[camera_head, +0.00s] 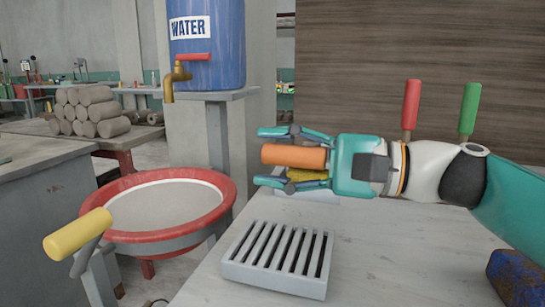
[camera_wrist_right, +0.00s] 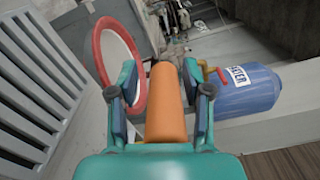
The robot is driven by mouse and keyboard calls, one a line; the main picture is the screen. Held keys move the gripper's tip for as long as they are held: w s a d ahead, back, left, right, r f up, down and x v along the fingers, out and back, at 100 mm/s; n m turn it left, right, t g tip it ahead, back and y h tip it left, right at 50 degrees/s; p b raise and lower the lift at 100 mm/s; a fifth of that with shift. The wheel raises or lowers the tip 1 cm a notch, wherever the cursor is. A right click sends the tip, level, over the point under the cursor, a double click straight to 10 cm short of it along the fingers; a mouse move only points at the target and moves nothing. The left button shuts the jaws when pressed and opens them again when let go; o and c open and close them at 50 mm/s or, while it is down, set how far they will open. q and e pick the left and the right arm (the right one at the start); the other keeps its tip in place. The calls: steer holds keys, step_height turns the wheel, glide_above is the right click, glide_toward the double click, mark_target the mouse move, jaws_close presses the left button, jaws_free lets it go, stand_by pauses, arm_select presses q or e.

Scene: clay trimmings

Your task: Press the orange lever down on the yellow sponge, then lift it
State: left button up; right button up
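The orange lever (camera_head: 293,156) lies about level in the head view, its rounded end pointing left. It also shows in the middle of the right wrist view (camera_wrist_right: 166,105). My right gripper (camera_head: 273,158) is open around it, one finger on each side, with a gap visible between fingers and lever. The yellow sponge (camera_head: 308,175) is below the lever, partly hidden by the lever and a finger. I cannot tell whether lever and sponge touch. My left gripper is not in view.
A grey slatted grate (camera_head: 262,281) sits on the pale worktop. Red (camera_head: 411,103) and green (camera_head: 469,108) levers stand upright behind my right arm. A yellow-handled lever (camera_head: 78,233) and a red-rimmed basin (camera_head: 227,190) are at left. A blue block (camera_head: 515,279) lies front right.

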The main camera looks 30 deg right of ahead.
stand_by(0.3)
steer(key=v, duration=1.2)
stand_by(0.4)
